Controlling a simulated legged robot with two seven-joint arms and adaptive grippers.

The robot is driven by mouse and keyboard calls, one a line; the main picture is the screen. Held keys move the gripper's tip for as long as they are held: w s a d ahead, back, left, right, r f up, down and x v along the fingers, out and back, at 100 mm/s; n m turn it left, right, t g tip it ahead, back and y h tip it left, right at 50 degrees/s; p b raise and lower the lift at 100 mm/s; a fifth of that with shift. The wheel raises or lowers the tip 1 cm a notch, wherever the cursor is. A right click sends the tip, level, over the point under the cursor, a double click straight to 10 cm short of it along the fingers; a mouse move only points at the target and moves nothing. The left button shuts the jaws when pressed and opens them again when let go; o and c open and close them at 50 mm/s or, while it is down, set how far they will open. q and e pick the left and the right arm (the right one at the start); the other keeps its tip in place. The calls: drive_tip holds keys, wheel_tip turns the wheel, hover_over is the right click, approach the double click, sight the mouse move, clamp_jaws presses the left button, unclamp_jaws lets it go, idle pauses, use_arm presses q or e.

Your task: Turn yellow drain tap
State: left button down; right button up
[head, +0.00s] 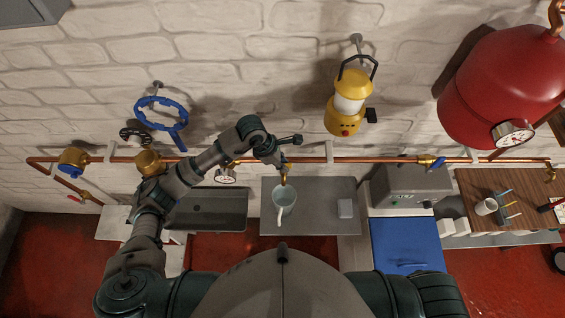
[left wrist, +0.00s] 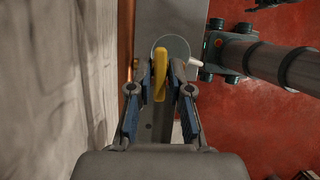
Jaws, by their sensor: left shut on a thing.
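The yellow drain tap (head: 286,167) sits on the copper pipe along the wall, mostly covered by my gripper in the head view. In the left wrist view its yellow handle (left wrist: 160,72) stands upright between my fingers. My left gripper (head: 284,160) is shut on this handle, one finger on each side; it also shows in the left wrist view (left wrist: 160,88). A pale cup (head: 284,195) stands below the tap's copper spout on the grey counter (head: 318,222). The cup also shows beyond the handle in the left wrist view (left wrist: 178,48). My right gripper is out of view.
The copper pipe (head: 385,160) runs along the white brick wall. A yellow lantern (head: 350,105) and a blue ring (head: 160,102) hang above it. A red tank (head: 505,85) is at the upper right. A small pale block (head: 345,208) lies right of the cup.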

use_arm(q)
drive_tip(key=n+t+b, duration=0.1)
drive_tip(key=n+b, duration=0.1)
drive_tip(key=n, duration=0.1)
drive_tip(key=shift+f, duration=0.1)
drive_tip(key=shift+s+n+t+y+b, duration=0.15)
drive_tip(key=shift+n+t+b, duration=0.25)
drive_tip(key=shift+n+b, duration=0.5)
drive_tip(key=shift+w+n+t+y+b, duration=0.1)
drive_tip(key=shift+n+t+y+b, duration=0.3)
drive_tip(key=shift+n, duration=0.8)
drive_tip(key=c, duration=1.2)
unclamp_jaws()
drive_tip(key=v, duration=1.2)
